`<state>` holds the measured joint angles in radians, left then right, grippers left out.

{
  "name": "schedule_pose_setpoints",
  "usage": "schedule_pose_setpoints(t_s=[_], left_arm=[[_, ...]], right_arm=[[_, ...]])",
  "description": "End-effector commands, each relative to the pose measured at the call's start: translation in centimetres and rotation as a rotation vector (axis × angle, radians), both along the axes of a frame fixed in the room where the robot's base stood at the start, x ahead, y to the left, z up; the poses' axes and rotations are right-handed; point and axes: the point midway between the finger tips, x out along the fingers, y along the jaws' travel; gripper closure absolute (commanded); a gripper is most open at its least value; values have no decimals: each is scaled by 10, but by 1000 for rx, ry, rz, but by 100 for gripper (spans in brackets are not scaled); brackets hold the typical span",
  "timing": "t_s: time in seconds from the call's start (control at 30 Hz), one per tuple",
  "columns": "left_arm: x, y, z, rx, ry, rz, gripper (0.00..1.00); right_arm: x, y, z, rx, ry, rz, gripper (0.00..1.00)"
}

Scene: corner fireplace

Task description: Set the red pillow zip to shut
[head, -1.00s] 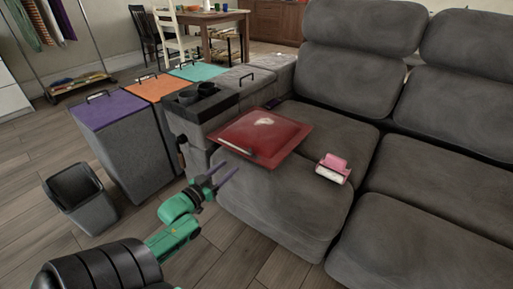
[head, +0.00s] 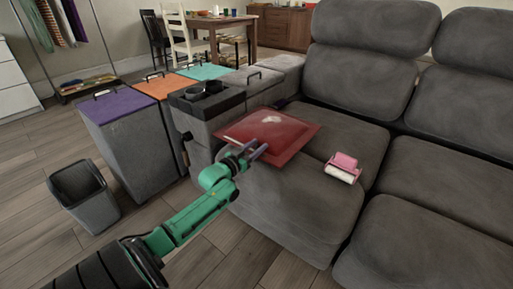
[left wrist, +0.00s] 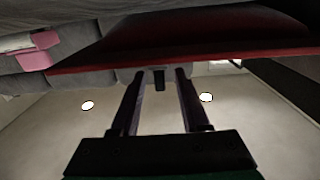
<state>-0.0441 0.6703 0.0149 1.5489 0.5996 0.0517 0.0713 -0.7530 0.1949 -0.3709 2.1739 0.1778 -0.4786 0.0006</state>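The red pillow (head: 283,138) lies on the left seat of the grey sofa, with a pale patch on its top. My left gripper (head: 256,151) is at the pillow's near-left edge, its two fingers apart. In the left wrist view, which is upside down, the pillow (left wrist: 190,38) fills the top. There the open fingers (left wrist: 159,85) reach up to its edge, and a small dark tab (left wrist: 159,80) shows between the tips. I cannot tell for sure whether this is the zip pull or whether the fingers touch it. My gripper covers part of the zip edge. My right gripper is not in view.
A pink and white object (head: 342,168) lies on the sofa seat (head: 300,207) right of the pillow. Bins with purple (head: 118,106), orange and teal lids stand left of the sofa. A grey open bin (head: 85,198) stands on the floor.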

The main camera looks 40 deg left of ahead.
Motion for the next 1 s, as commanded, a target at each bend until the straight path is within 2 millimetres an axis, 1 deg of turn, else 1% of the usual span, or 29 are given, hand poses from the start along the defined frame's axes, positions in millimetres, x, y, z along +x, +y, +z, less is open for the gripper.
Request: schedule_pose_setpoints(t_s=[0.03, 0.1, 1.0], left_arm=[[0, 0, 0, 0, 0, 0, 78], [0, 0, 0, 0, 0, 0, 100], [0, 0, 0, -1, 0, 0, 100]], right_arm=[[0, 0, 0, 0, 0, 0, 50], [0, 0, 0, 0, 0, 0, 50], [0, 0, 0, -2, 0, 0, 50]])
